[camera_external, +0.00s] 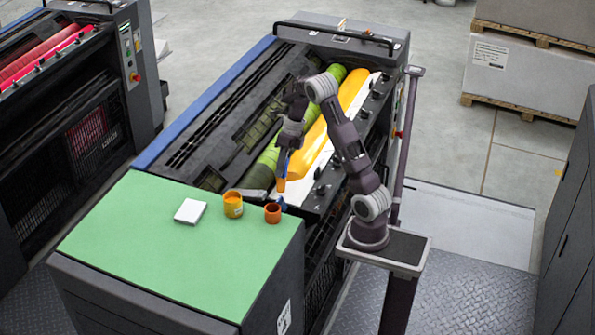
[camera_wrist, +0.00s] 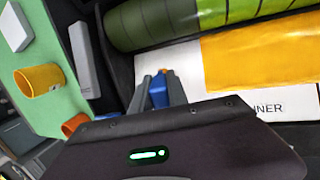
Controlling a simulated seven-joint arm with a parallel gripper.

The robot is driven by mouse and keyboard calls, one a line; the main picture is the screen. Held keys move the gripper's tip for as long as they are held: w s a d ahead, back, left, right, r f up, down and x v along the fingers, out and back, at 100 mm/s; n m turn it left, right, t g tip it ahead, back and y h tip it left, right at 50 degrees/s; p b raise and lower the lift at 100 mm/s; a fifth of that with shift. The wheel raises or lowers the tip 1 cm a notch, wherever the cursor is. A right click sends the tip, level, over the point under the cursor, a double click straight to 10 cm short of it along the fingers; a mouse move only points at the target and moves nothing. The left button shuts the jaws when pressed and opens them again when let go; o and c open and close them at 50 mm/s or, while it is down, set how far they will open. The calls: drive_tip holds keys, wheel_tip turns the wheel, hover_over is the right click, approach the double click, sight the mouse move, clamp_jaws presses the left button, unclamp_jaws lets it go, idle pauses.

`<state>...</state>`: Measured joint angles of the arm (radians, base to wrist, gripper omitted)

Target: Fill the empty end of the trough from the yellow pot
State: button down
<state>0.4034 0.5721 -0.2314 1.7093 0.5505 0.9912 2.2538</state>
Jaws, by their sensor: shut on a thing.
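My gripper (camera_external: 287,148) is shut on a blue-handled tool (camera_wrist: 159,92), held pointing down over the near end of the trough. An orange-yellow patch (camera_external: 281,185) shows at the tool's lower end. Its tip is mostly hidden by the fingers in the wrist view. The trough (camera_external: 322,160) is white along its bare parts. Yellow ink (camera_external: 309,153) lies along its middle and far part, while its near end shows white in the wrist view (camera_wrist: 205,72). The yellow pot (camera_external: 233,208) stands open on the green top; it also shows in the wrist view (camera_wrist: 40,80).
An orange-red pot (camera_external: 273,214) stands right of the yellow pot, and a white box (camera_external: 190,211) lies to its left on the green top (camera_external: 165,260). A green roller (camera_external: 270,158) runs beside the trough. Dark knobs (camera_external: 321,190) line the trough's right edge.

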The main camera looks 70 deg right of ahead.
drive_tip(key=shift+f, duration=0.35)
idle(0.7)
wheel_tip(320, 180, up, 11)
drive_tip(key=shift+f, duration=0.1)
idle(0.5)
